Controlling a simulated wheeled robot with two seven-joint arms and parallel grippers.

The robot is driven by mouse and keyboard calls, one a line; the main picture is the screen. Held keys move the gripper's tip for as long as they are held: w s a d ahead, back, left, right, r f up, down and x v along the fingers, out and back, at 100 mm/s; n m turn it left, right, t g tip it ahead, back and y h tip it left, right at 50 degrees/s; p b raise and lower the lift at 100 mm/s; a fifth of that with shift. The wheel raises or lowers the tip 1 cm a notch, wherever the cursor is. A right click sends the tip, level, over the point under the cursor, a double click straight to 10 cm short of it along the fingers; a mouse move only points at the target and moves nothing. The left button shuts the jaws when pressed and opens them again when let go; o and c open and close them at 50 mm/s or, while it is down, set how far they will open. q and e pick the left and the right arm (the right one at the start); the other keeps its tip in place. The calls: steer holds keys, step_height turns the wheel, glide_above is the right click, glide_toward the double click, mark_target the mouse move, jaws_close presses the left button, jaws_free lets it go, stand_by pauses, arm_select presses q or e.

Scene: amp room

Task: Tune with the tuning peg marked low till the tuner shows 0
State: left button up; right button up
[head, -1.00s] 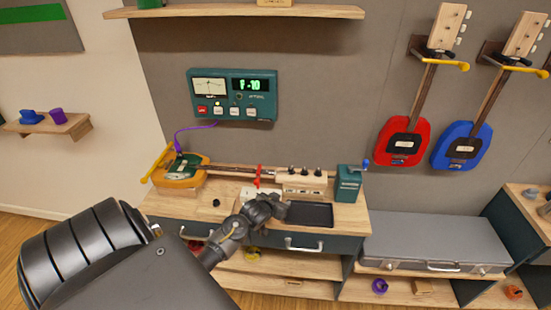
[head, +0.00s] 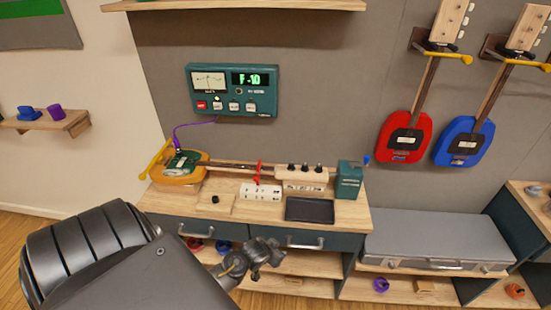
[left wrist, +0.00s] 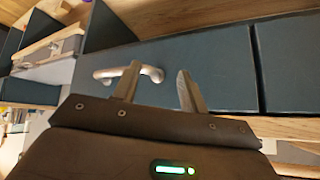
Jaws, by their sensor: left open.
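The teal tuner (head: 232,108) hangs on the grey wall panel, with a needle dial and a green display that appears to read F -10. Below it, the yellow instrument (head: 178,180) lies on the bench, its neck pointing right. Several dark tuning pegs (head: 305,168) stand on its pale headstock (head: 297,176); their marks are too small to read. My left gripper (head: 262,254) is open and empty, below the bench top in front of the drawers, apart from the pegs. In the left wrist view its two fingers (left wrist: 157,88) show in front of a drawer handle (left wrist: 130,73). My right gripper is not visible.
A teal box (head: 350,182) with a blue handle stands right of the headstock. A black tray (head: 310,209) and a small white labelled block (head: 259,191) lie in front. A grey case (head: 430,240) lies at right. Red (head: 403,140) and blue (head: 463,143) instruments hang on the wall.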

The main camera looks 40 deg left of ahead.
arm_select(q)
steer(key=shift+s+d+f, duration=0.2)
steer(key=shift+s+f, duration=0.15)
steer(key=shift+f, duration=0.4)
steer(key=s+d+f+m+g+b, duration=0.1)
steer(key=s+d+f, duration=0.1)
steer(key=s+f, duration=0.55)
steer(key=s+d+f+m+g+b, duration=0.15)
steer(key=s+f, duration=0.25)
steer(key=f, duration=0.6)
steer(key=s+d+f+g+b, duration=0.1)
steer(key=s+d+f, duration=0.1)
steer(key=s+f, duration=0.3)
steer(key=s+d+f+g+h+b, duration=0.1)
steer(key=s+f, duration=0.4)
steer(key=s, duration=0.7)
steer(key=s+d+f+g+b, duration=0.2)
steer(key=s+d+f+b, duration=0.1)
steer(key=s, duration=0.6)
steer(key=shift+s+d+f+h, duration=0.3)
steer(key=shift+d+f, duration=0.3)
steer(key=shift+f, duration=0.35)
steer(key=shift+w+m, duration=0.1)
steer(key=shift+m, duration=0.15)
